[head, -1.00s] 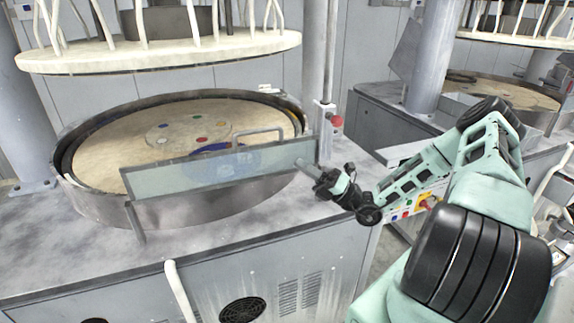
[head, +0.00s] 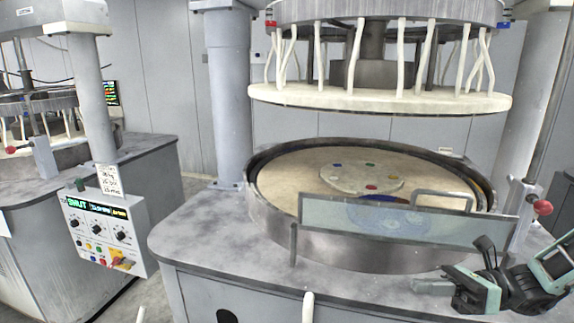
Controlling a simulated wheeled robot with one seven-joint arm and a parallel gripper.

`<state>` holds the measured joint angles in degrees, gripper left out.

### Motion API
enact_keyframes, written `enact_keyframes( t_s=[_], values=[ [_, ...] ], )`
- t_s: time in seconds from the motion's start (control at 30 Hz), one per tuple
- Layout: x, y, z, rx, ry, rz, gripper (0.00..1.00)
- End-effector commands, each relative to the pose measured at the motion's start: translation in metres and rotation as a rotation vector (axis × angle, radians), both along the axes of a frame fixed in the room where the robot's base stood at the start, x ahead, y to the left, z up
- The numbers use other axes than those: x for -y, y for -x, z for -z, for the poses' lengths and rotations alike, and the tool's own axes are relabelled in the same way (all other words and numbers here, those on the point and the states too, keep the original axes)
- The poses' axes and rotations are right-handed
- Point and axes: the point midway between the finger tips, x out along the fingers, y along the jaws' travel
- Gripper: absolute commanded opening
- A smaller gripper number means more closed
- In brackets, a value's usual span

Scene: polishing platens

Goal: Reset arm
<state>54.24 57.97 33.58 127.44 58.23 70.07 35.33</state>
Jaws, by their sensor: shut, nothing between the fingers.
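My gripper (head: 432,284) is at the lower right of the head view, in front of the round polishing platen (head: 300,176). It appears low over the grey machine top, close to the front right of the platen's metal rim. Its fingers point left and are shut, with nothing in them. My arm reaches in from the right edge, mostly cut off by the picture.
A clear guard panel with a handle (head: 400,220) stands at the platen's front edge. A white upper plate (head: 380,99) hangs above. A control box (head: 105,232) is at left, and a red knob (head: 542,207) at right. The machine top's front left is clear.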

Motion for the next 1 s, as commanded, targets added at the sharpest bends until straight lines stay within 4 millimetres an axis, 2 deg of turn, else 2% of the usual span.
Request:
enact_keyframes(
  t_s=[0.03,0.1,0.2,0.33,0.6,0.8,1.0],
  values=[
    [-0.019,0.012,0.005,0.053,0.075,-0.093,0.0],
    [-0.04,0.029,0.01,0.133,0.165,-0.213,0.0],
    [-0.063,0.053,0.017,0.257,0.283,-0.381,0.0],
    [-0.084,0.084,0.025,0.441,0.413,-0.602,0.0],
    [-0.105,0.133,0.038,0.887,0.602,-1.052,0.0],
    [-0.113,0.157,0.039,1.264,0.668,-1.365,0.0],
    [-0.121,0.172,0.032,1.668,0.669,-1.639,0.0]
  ],
)
